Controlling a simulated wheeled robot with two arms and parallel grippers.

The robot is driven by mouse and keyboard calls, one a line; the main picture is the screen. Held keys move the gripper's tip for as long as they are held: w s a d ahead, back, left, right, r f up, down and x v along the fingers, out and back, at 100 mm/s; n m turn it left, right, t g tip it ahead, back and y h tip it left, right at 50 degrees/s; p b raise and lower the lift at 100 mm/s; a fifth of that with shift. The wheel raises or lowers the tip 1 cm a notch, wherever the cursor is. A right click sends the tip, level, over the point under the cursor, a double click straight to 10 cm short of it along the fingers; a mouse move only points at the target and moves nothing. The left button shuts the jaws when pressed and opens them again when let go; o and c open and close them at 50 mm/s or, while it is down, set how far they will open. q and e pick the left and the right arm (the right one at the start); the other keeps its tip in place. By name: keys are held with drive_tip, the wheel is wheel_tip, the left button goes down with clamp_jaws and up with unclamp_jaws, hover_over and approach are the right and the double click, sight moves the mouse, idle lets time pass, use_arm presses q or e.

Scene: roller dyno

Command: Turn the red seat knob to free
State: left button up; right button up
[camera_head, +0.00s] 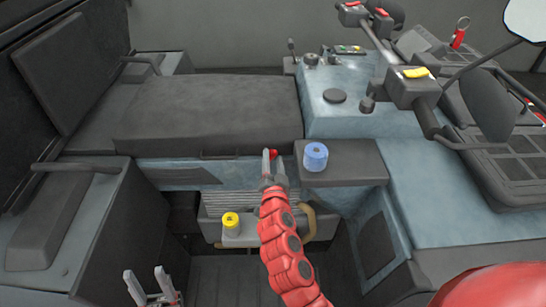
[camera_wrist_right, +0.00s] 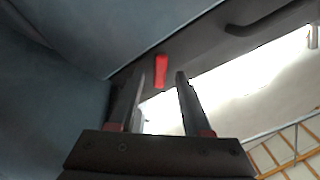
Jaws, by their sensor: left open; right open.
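The small red knob (camera_head: 273,154) sits on the front face below the large dark seat cushion (camera_head: 205,112). In the right wrist view the red knob (camera_wrist_right: 161,71) is an elongated red bar, seen between the fingers and a little ahead of the tips. My right gripper (camera_head: 272,165) is open with its fingers around or just in front of the knob; I cannot tell whether they touch it. It also shows in the right wrist view (camera_wrist_right: 160,80), nothing held. My left gripper (camera_head: 147,280) is open and empty at the lower left, far from the knob.
A blue cylinder (camera_head: 316,156) stands on a dark ledge right of the knob. A yellow cylinder (camera_head: 231,223) stands on a lower step. The blue-grey console (camera_head: 340,115) with levers rises at right. The footwell (camera_head: 225,270) below is open.

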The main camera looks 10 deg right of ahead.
clamp_jaws()
idle(1.4)
